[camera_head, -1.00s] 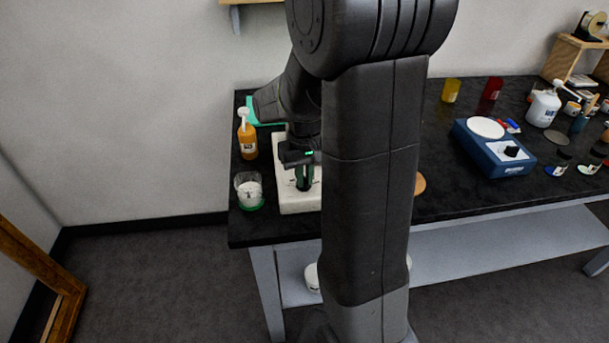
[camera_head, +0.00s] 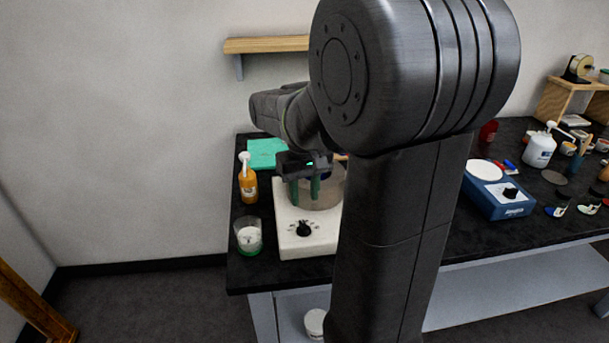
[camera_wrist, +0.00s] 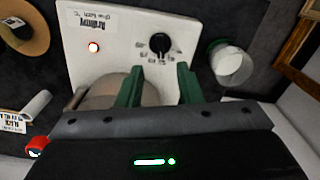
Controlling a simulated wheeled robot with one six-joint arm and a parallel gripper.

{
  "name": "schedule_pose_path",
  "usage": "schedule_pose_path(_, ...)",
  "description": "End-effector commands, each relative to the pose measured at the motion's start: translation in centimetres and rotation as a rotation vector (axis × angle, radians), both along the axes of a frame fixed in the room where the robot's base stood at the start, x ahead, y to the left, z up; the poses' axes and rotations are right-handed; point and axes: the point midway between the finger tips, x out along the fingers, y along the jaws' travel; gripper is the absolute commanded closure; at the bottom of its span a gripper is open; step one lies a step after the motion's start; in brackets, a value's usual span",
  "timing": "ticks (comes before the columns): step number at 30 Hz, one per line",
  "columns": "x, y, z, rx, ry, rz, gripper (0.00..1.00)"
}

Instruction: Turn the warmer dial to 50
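The warmer (camera_head: 285,245) is a white box on the black bench, with a round pot (camera_head: 328,190) on top. Its black dial (camera_head: 303,229) is on the front part, clear of my fingers. In the wrist view the dial (camera_wrist: 160,42) has printed marks around it, too small to read, and I cannot tell its setting. My gripper (camera_head: 304,190) has two green fingers pointing down, above the warmer and behind the dial. The wrist view shows a gap between the fingers (camera_wrist: 158,88) with nothing held. A lit red lamp (camera_wrist: 93,46) shows beside the label.
A glass jar with white contents (camera_head: 248,236) and an orange pump bottle (camera_head: 248,180) stand left of the warmer. A teal sheet (camera_head: 266,152) lies behind. My arm hides the bench middle.

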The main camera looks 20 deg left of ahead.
Motion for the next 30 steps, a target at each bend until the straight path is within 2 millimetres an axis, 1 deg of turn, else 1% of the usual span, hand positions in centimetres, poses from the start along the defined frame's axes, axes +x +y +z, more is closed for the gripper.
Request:
schedule_pose_path(1,0.1,0.1,1.2,0.004,-0.003,0.000,0.67)
schedule_pose_path(3,0.0,0.0,2.4,0.003,-0.003,0.000,0.67)
schedule_pose_path(6,0.1,0.1,3.7,0.002,-0.002,0.000,0.67)
schedule_pose_path(10,0.0,0.0,4.6,0.001,-0.001,0.000,0.67)
schedule_pose_path(25,0.0,0.0,4.8,0.000,0.000,0.000,0.67)
schedule_pose_path(28,0.0,0.0,4.5,-0.001,0.001,0.000,0.67)
schedule_pose_path(30,0.0,0.0,4.0,-0.002,0.002,0.000,0.67)
